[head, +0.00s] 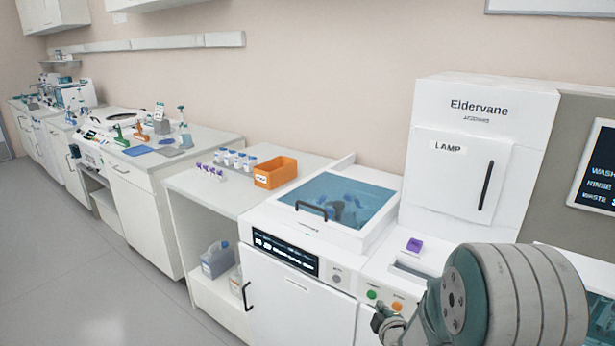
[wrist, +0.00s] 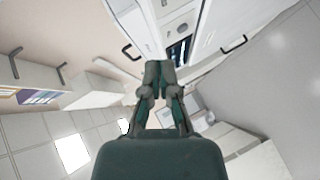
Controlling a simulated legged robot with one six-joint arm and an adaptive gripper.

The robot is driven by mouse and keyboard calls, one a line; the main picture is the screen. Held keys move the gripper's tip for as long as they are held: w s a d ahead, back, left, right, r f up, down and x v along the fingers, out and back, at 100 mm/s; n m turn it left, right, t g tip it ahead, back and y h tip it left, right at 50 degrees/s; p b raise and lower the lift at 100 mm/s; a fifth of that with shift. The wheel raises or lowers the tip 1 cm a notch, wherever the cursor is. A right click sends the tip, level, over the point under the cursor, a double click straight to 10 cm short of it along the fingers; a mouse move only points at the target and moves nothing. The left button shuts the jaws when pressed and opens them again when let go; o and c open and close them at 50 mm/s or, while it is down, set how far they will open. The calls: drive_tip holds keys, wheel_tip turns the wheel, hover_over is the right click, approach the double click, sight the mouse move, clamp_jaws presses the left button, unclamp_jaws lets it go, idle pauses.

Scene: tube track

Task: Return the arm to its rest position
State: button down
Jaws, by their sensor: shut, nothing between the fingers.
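My arm shows at the lower right of the head view, with a large grey ribbed joint in front of the white machine. My gripper (wrist: 159,72) is in the middle of the wrist view, its two green-grey fingers together at the tips with nothing between them. The wrist view is tilted, and beyond the fingertips it shows white cabinet fronts and a dark panel. In the head view, part of my gripper (head: 384,318) shows at the lower edge, beside the machine's buttons.
The white machine with a blue lid (head: 345,195) and the lamp cabinet (head: 470,165) stand close by. An orange bin (head: 275,172) and a purple block (head: 414,245) sit on top surfaces. Benches run off to the left. The grey floor (head: 60,270) at the left is clear.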

drive_tip(key=s+r+m+g+h, duration=0.1)
drive_tip(key=s+r+m+g, duration=0.3)
drive_tip(key=r, duration=0.4)
drive_tip(key=s+a+r+m+g, duration=0.1)
drive_tip(key=s+r+m, duration=0.2)
drive_tip(key=s, duration=0.5)
drive_tip(key=s+r+m+g, duration=0.2)
drive_tip(key=s+r+m, duration=0.1)
drive_tip(key=s, duration=0.6)
drive_tip(key=s+a+r+m+g, duration=0.1)
drive_tip(key=s+r+m, duration=0.2)
drive_tip(key=s, duration=0.6)
drive_tip(key=shift+a+m+g, duration=0.3)
drive_tip(key=shift+m+g, duration=0.1)
drive_tip(key=shift+m, duration=0.3)
